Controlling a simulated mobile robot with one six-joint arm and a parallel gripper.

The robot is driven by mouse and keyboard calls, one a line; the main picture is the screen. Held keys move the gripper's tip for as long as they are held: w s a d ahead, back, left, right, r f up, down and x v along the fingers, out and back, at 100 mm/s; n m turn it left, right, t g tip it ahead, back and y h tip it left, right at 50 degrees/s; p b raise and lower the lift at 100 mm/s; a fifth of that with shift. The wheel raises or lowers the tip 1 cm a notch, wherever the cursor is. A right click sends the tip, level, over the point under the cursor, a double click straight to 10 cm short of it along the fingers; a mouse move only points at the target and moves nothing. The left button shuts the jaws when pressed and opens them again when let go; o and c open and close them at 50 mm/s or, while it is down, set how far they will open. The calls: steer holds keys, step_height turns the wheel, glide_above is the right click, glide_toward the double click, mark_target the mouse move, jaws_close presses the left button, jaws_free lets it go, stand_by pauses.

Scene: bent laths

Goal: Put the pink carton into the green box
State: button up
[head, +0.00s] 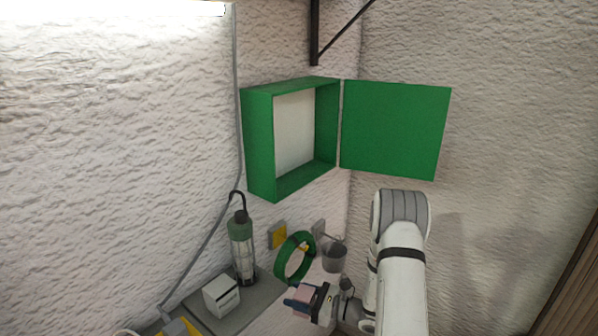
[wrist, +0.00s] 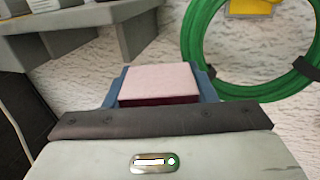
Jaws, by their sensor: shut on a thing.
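The pink carton (wrist: 158,82) is between the blue fingers of my gripper in the wrist view, with its pale pink top and dark red side showing. In the head view my gripper (head: 302,299) is shut on the carton (head: 307,290), low in the picture and below the green box. The green box (head: 259,140) is fixed high on the wall near the corner. Its door (head: 395,130) stands wide open to the right, and the inside looks empty. My gripper is well apart from the box.
Below the box are a green hose coil (head: 280,262), a lantern (head: 242,250), a white block (head: 221,295) on a grey shelf (head: 262,285), a yellow wall plate (head: 278,236) and a grey cup (head: 334,256). A black bracket (head: 315,35) is above. The space before the box is clear.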

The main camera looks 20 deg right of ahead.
steer(key=shift+a+r, duration=0.1)
steer(key=shift+a, duration=0.4)
steer(key=shift+w, duration=0.1)
